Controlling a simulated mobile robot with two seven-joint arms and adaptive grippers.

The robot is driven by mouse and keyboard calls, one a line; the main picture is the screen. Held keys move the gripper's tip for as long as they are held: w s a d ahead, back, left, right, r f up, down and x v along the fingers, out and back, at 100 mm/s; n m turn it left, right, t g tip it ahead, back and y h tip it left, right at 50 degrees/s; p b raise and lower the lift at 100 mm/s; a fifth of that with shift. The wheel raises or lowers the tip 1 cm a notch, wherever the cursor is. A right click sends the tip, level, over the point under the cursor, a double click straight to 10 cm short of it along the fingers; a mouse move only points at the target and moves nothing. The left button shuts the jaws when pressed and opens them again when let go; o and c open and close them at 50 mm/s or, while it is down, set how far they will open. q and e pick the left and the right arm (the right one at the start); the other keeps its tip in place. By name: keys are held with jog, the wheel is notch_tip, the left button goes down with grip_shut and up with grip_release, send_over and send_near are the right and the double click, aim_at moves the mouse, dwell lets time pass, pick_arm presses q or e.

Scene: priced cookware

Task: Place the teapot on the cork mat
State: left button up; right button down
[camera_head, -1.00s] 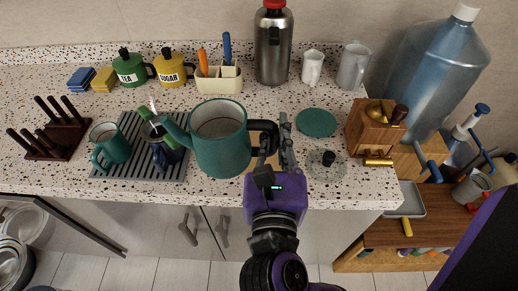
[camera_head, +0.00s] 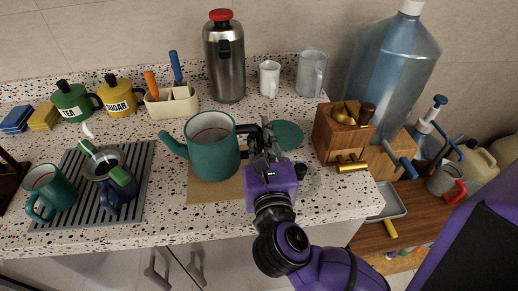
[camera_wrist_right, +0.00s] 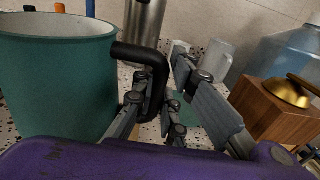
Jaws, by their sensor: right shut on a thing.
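The teapot (camera_head: 214,158) is a teal, open-topped pot with a spout on the left and a black handle on the right. It is upright over the tan cork mat (camera_head: 203,194), which shows in front of and beside its base. I cannot tell whether the base touches the mat. My right gripper (camera_head: 262,148) is shut on the teapot's black handle. In the right wrist view the handle (camera_wrist_right: 155,72) runs between the fingers, and the teal pot wall (camera_wrist_right: 55,85) fills the left side. My left gripper is not in view.
A teal disc (camera_head: 288,134) lies behind the gripper, and a glass lid (camera_head: 311,182) is partly hidden right of it. A wooden box (camera_head: 335,130) is at right, a steel flask (camera_head: 224,65) behind.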

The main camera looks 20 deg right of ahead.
aim_at(261, 149)
jog(key=shift+w+d+f, duration=0.15)
jog(key=shift+w+f, duration=0.05)
jog(key=shift+f, duration=0.05)
jog(key=f, duration=0.3)
jog(key=shift+w+d+f+b, duration=0.15)
jog(key=shift+w+d+b, duration=0.1)
jog(key=shift+w+b, duration=0.1)
jog(key=shift+f, duration=0.35)
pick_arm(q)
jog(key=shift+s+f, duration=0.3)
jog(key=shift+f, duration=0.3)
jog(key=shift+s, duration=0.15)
pick_arm(e)
jog(key=shift+f, duration=0.25)
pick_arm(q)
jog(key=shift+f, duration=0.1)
pick_arm(e)
jog(key=c, duration=1.8)
grip_release()
